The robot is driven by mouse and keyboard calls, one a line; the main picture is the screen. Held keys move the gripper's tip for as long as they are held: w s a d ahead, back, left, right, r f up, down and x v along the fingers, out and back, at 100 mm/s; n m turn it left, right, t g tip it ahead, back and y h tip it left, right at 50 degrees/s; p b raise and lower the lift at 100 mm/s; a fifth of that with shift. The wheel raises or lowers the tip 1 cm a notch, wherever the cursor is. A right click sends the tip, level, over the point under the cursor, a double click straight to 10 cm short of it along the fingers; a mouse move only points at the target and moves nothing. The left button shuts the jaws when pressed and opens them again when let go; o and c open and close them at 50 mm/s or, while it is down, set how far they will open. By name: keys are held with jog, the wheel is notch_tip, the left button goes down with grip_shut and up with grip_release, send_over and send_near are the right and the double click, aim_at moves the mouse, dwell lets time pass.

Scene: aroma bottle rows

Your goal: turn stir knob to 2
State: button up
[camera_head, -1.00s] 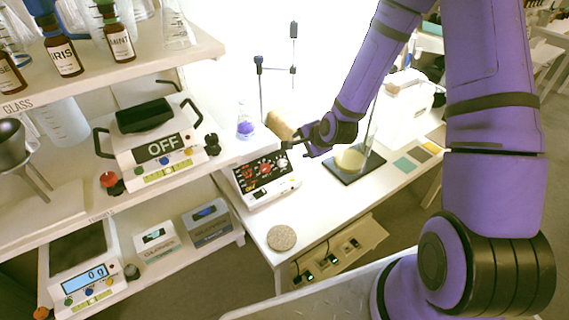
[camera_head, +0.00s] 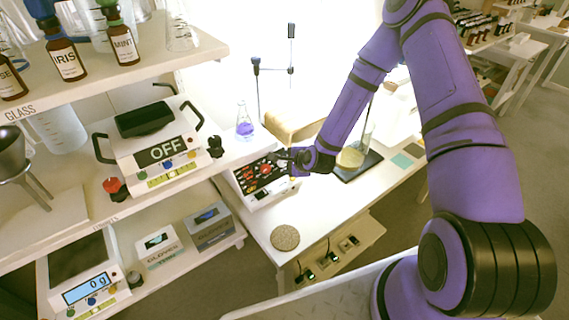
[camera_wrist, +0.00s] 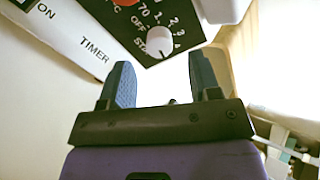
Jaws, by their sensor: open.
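The hotplate control box (camera_head: 263,198) with a black front panel stands on the white bench in the head view. I cannot tell which mark the knob points to. My gripper (camera_wrist: 163,77) is open and empty, its two blue fingers apart just short of the white knob, with the knob roughly between their lines. In the head view my gripper (camera_head: 284,157) is at the panel's right side and hides part of it.
A red knob (camera_wrist: 126,2) sits beside the white one. A flask with purple liquid (camera_head: 245,124) and a stand (camera_head: 258,90) are behind. A round cork-like mat (camera_head: 285,237) lies in front on the bench.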

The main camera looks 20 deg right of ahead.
aim_at(284, 163)
jog(key=shift+x, duration=2.05)
jog(key=c, duration=0.9)
